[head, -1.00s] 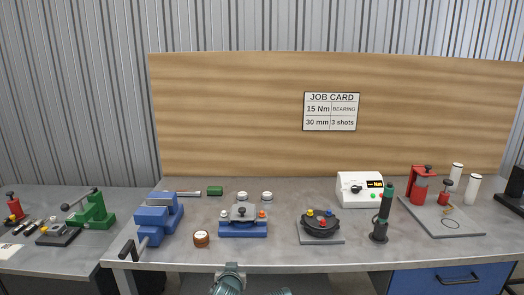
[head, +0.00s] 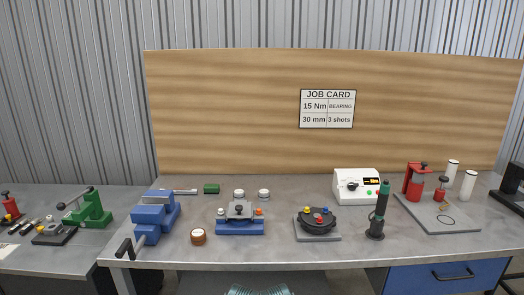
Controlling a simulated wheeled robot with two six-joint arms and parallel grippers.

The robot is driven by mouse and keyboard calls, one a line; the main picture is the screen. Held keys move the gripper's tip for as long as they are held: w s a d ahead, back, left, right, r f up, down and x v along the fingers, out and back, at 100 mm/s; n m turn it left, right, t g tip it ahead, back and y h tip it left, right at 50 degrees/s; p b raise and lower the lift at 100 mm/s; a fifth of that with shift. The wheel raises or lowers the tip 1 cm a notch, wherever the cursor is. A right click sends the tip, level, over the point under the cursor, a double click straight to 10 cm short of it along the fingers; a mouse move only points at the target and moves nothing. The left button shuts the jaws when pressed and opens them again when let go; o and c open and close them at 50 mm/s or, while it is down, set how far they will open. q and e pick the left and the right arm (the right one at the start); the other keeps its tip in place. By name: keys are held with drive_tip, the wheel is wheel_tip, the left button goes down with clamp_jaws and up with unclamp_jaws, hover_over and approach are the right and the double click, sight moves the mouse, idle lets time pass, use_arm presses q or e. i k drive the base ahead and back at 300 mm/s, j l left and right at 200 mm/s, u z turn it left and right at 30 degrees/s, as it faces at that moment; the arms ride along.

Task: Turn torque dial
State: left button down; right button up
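The job card (head: 328,109) on the wooden board reads 15 Nm, bearing, 30 mm, 3 shots. Neither of my grippers shows in the head view.
A grey plate (head: 440,213) bears red tools at right. A green press (head: 91,209) stands on the left table.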

sight(352, 186)
drive_tip(key=i+l+z, duration=0.15)
drive_tip(key=z, duration=0.25)
drive_tip(key=i+z, duration=0.75)
drive_tip(key=k+l, duration=0.05)
